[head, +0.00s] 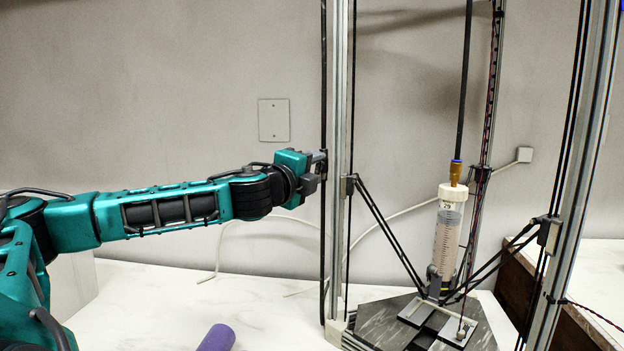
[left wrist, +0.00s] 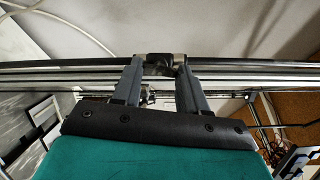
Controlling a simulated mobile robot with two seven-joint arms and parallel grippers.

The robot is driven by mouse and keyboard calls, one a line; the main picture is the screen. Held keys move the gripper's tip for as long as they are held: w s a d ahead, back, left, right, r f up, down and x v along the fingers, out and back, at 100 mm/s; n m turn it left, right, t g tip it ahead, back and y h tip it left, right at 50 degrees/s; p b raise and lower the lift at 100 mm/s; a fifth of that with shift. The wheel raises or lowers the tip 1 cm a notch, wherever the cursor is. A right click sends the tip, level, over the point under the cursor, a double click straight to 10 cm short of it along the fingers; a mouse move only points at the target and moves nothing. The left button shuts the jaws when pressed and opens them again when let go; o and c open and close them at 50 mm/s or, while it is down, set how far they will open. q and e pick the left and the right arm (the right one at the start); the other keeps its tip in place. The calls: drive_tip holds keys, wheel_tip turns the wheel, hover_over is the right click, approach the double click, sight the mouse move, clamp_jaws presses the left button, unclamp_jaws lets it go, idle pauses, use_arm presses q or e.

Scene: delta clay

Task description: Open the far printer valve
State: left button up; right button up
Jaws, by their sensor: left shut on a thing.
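My left gripper (head: 318,160) reaches in from the left to the printer's left upright post (head: 340,110). In the left wrist view its two grey fingers (left wrist: 160,68) stand on either side of a small dark block (left wrist: 158,58) at the rail, and they are shut on it. I cannot tell for sure whether this block is the far valve, as the gripper hides most of it in the head view. A brass fitting with a blue ring (head: 456,170) tops the clear syringe (head: 447,235) at right. My right gripper is out of view.
The delta printer's thin black arms (head: 390,235) and dark base plate (head: 375,325) lie right of my gripper. A purple cylinder (head: 217,338) lies on the white table (head: 180,300). A white cable (head: 225,240) runs behind. The table at left is mostly clear.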

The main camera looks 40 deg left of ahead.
use_arm(q)
drive_tip(key=shift+n+b, duration=0.45)
drive_tip(key=shift+n, duration=0.35)
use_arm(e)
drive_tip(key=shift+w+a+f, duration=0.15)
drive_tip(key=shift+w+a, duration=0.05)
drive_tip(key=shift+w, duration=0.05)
use_arm(q)
drive_tip(key=shift+n, duration=0.4)
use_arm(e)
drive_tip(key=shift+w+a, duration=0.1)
use_arm(q)
drive_tip(key=o, duration=1.1)
drive_tip(key=shift+c, duration=0.2)
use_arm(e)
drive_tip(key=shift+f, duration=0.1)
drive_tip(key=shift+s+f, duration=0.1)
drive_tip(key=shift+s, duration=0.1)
